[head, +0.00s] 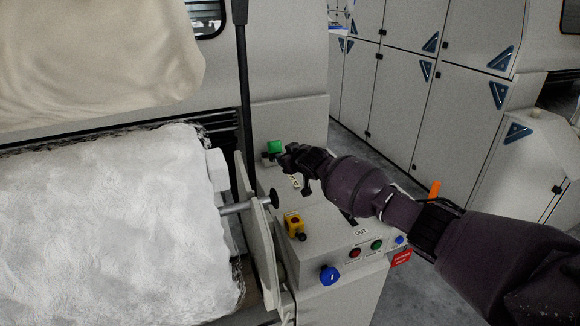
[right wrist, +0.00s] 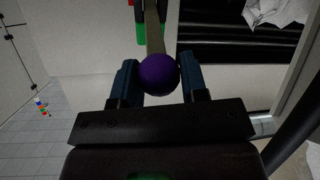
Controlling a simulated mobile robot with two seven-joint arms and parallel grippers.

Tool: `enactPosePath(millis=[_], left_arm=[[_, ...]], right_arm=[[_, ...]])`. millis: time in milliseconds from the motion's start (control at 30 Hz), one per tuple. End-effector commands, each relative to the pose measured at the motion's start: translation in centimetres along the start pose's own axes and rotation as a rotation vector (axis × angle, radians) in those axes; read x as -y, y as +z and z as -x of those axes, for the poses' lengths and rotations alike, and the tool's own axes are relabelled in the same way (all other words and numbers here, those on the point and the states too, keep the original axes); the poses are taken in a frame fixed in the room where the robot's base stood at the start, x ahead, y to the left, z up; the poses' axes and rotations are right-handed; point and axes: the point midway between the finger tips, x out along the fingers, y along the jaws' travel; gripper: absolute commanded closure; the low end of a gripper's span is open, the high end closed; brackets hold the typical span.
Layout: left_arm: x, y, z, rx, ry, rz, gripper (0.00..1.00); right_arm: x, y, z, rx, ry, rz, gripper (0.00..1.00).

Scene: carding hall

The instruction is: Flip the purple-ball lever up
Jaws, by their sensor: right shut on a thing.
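The purple ball (right wrist: 159,74) of the lever sits between the two fingers of my right gripper (right wrist: 160,80), which is shut on it. The lever's tan shaft (right wrist: 153,28) runs from the ball toward the top of the right wrist view. In the head view my right gripper (head: 290,163) is at the far end of the grey control box, and I cannot make out the ball there. My left gripper is not in view.
The control box (head: 338,228) carries a yellow switch (head: 293,222), a blue knob (head: 329,275) and several buttons. A green block (head: 274,147) is just beyond my right gripper. A white fibre roll (head: 110,225) lies left. Grey cabinets (head: 400,95) stand behind.

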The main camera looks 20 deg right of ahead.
Motion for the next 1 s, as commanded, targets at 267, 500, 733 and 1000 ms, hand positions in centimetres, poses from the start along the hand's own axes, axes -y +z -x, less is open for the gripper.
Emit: enactPosePath(millis=[267,500,733,1000], left_arm=[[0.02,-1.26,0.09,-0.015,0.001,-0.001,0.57],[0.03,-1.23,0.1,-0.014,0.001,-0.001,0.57],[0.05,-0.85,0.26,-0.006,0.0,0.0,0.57],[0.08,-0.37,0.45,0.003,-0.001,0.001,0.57]], right_arm=[[-0.65,-1.59,-0.1,-0.002,0.004,0.001,1.0],[-0.73,-1.68,-0.15,-0.001,0.004,0.002,1.0],[-0.75,-1.7,-0.15,-0.001,0.005,0.002,0.57],[-0.57,-1.49,-0.17,0.002,0.002,0.001,0.36]])
